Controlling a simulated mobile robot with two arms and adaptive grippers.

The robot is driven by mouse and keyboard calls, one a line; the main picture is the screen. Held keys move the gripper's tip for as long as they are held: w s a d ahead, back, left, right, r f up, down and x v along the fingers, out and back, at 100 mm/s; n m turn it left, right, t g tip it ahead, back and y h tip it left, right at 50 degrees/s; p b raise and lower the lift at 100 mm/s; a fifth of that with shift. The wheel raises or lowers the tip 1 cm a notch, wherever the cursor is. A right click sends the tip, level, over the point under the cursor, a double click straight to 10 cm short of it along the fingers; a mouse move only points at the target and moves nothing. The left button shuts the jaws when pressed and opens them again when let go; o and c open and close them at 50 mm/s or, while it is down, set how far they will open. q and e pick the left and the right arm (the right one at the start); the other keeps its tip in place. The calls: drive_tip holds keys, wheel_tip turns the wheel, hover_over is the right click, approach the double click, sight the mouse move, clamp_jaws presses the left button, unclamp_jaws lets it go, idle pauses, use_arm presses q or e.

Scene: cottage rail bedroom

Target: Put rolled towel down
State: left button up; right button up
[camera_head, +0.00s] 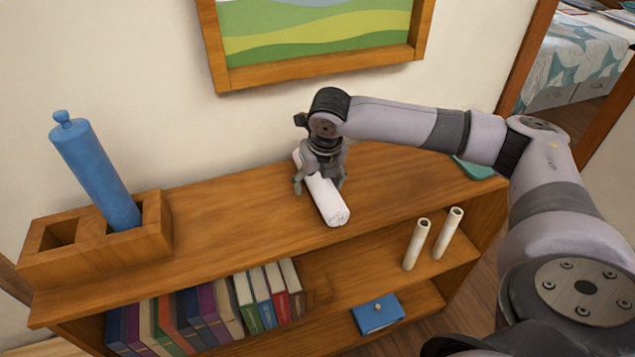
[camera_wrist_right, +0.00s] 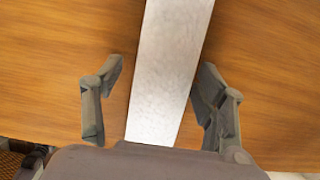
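The rolled towel (camera_head: 327,201) is a white roll lying on the top of the wooden shelf, slanting toward the front edge. My right gripper (camera_head: 319,188) is above it, with one finger on each side. In the right wrist view the towel (camera_wrist_right: 168,70) runs as a pale band between the fingers of the gripper (camera_wrist_right: 160,80). The fingers are spread, with a clear gap at the left and a smaller one at the right. Part of the towel is hidden behind the gripper in the head view. My left gripper is not in view.
On the shelf top (camera_head: 235,215), a wooden holder (camera_head: 155,240) with a blue cylinder (camera_head: 95,170) stands at left and a teal item (camera_head: 474,168) lies at right. Books (camera_head: 205,310), two pale tubes (camera_head: 416,245) and a blue box (camera_head: 378,314) are below. A picture frame (camera_head: 320,72) hangs behind.

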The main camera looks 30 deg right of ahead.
drive_tip(key=c, duration=1)
